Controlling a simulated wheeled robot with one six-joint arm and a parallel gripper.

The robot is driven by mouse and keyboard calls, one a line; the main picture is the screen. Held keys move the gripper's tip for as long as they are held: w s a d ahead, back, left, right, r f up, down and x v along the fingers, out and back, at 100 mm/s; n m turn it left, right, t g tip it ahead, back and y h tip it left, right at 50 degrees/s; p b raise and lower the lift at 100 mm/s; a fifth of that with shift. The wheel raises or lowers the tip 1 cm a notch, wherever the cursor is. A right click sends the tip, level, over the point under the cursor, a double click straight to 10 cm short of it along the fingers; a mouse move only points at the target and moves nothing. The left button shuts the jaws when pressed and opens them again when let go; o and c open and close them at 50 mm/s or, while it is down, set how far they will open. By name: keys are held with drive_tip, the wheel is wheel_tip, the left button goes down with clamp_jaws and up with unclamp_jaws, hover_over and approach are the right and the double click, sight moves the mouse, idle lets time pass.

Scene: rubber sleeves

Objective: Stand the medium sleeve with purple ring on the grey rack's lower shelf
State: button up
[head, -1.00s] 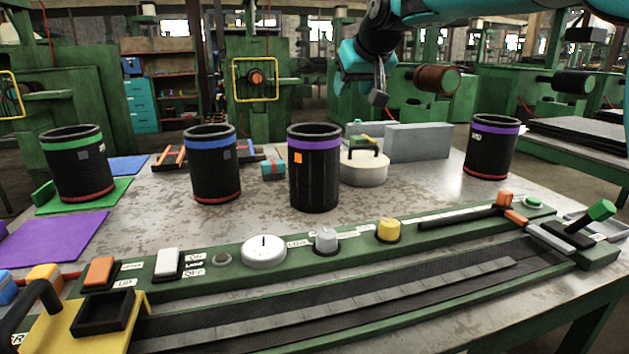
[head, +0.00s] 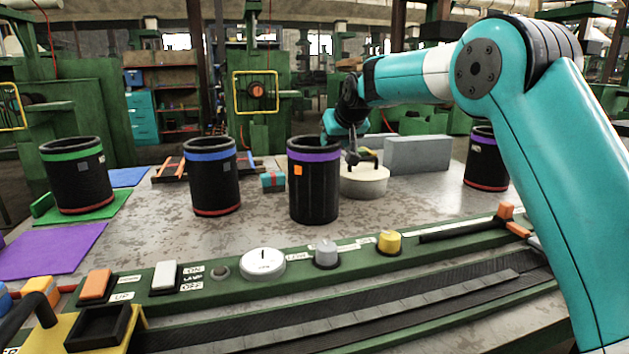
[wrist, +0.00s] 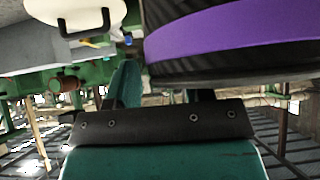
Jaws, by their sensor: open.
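Two black sleeves have a purple ring. One (head: 313,180), with an orange patch and no red band, stands upright mid-table; the other (head: 485,160), with a red bottom band, stands at the right, partly covered by my arm. I cannot tell by size which is the medium one. My gripper (head: 352,158) is open, just right of the middle sleeve and seemingly behind it. In the wrist view a purple-ringed sleeve (wrist: 235,38) fills the upper right, close to my gripper (wrist: 160,92); contact cannot be told. I cannot make out a grey shelved rack.
A round cream lid-like thing with a dark handle (head: 364,183) is right of the middle sleeve, before a grey block (head: 417,154). Blue-ringed (head: 211,178) and green-ringed (head: 77,176) sleeves stand left. A control panel with knobs (head: 263,262) runs along the front.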

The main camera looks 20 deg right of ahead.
drive_tip(key=shift+w+f, duration=0.15)
clamp_jaws()
idle(1.2)
idle(0.3)
